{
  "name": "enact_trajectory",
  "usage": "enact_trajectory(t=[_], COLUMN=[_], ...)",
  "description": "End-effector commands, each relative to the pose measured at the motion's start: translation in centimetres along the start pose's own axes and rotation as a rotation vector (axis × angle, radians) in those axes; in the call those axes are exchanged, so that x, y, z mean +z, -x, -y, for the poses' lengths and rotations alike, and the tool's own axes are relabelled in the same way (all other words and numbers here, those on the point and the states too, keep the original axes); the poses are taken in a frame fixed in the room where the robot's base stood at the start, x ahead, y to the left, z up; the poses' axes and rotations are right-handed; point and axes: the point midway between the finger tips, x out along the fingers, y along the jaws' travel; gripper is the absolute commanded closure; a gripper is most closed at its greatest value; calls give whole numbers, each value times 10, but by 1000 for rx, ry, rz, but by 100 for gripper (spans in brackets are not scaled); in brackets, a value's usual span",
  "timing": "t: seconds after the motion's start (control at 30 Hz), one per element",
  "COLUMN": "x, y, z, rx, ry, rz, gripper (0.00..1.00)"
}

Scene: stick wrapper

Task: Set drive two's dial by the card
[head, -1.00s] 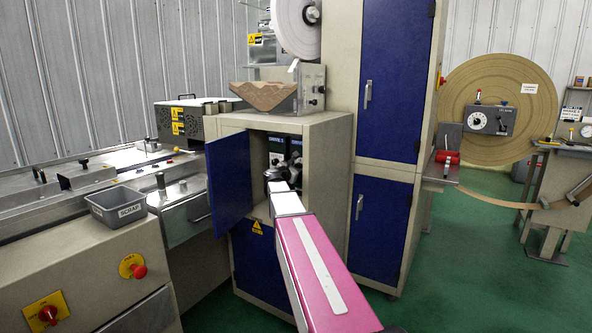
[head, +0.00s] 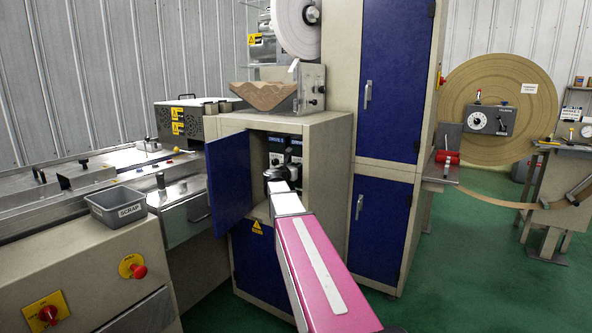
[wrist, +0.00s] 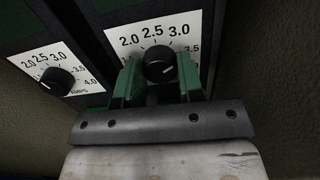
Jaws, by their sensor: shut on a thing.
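In the wrist view the right dial (wrist: 159,63) is a black round knob on a white scale plate that reads 2.0, 2.5, 3.0 and 3.5. My gripper (wrist: 160,80) has its green fingers on either side of this knob and is shut on it. In the head view my gripper (head: 280,175) reaches into the open cabinet (head: 327,160), hiding most of the drives. The card cannot be made out.
The blue cabinet door (head: 229,180) stands open close to the left of my arm. The cabinet's side wall is close on the right. A grey scrap bin (head: 118,207) sits on the machine at left. Green floor (head: 455,270) is clear at right.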

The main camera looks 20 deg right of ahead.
Motion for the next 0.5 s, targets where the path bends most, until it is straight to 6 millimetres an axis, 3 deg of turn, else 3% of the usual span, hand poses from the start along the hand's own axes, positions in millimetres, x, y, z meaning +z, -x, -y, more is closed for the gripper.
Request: enact_trajectory(t=[0.5], x=[0], y=[1], z=[0], rx=[0], ry=[492], rz=[-1], gripper=[89])
